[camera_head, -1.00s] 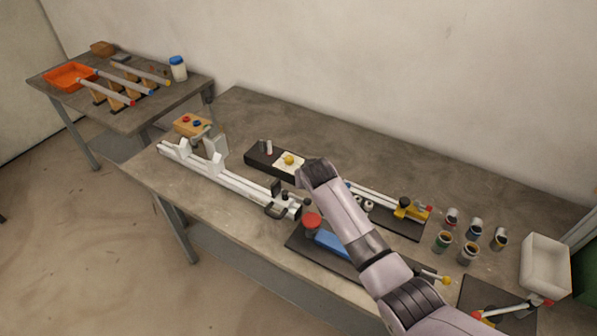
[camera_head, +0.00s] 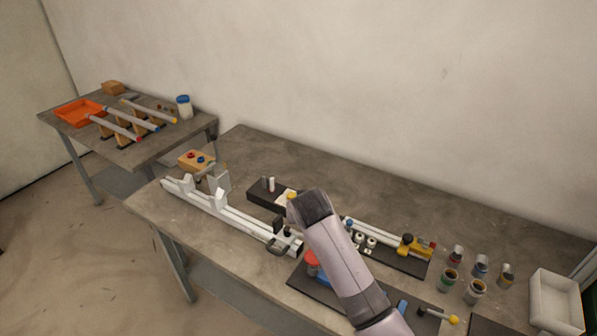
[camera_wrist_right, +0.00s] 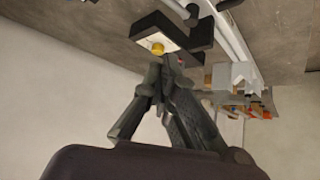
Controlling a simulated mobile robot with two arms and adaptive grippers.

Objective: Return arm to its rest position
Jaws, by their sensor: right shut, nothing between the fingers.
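My right arm (camera_head: 345,265) reaches in from the bottom right of the head view, over the workbench. Its wrist end is beside a black block with a white plate (camera_head: 284,195) and a yellow knob. The fingers are hidden behind the wrist there. In the right wrist view my right gripper (camera_wrist_right: 165,68) has its fingers together and holds nothing. The yellow knob (camera_wrist_right: 158,48) on its white plate shows just beyond the fingertips. I cannot tell whether they touch. My left gripper is not in view.
A white rail jig (camera_head: 225,212) lies left of the arm. A black tray with rails and a yellow clamp (camera_head: 408,245), several small cups (camera_head: 450,280) and a white bin (camera_head: 556,302) stand to the right. The bench's back strip (camera_head: 400,200) is clear. A second table holds an orange tray (camera_head: 80,113).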

